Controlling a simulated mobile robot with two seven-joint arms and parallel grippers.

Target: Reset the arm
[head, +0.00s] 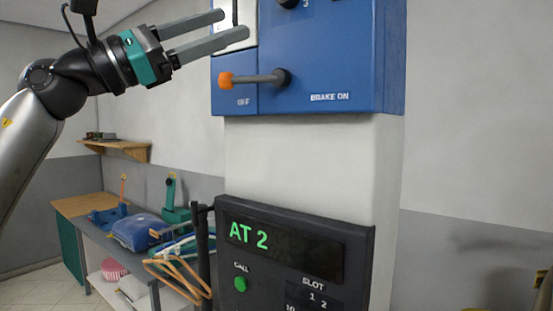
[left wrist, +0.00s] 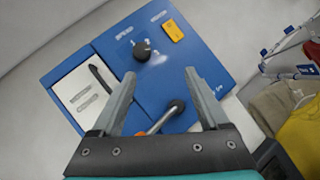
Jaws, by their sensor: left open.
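My left gripper (head: 234,25) is open and empty, raised in front of the blue control box (head: 340,60) at upper left. In the left wrist view its two fingers (left wrist: 160,75) are spread apart toward the blue box (left wrist: 205,60). The brake lever (head: 255,79) has an orange knob and lies nearly level, pointing left, above the "OFF" label and beside "BRAKE ON". The gripper is above the lever, with no visible contact. The lever also shows between the fingers in the left wrist view (left wrist: 165,118). My right gripper does not show.
Below the box, a dark panel (head: 260,212) reads "AT 2" and has a green call button (head: 240,284). Coloured hangers (head: 175,262) hang left of it. A workbench (head: 85,207) and shelf (head: 122,147) stand behind. Clothes (left wrist: 300,130) hang at right in the wrist view.

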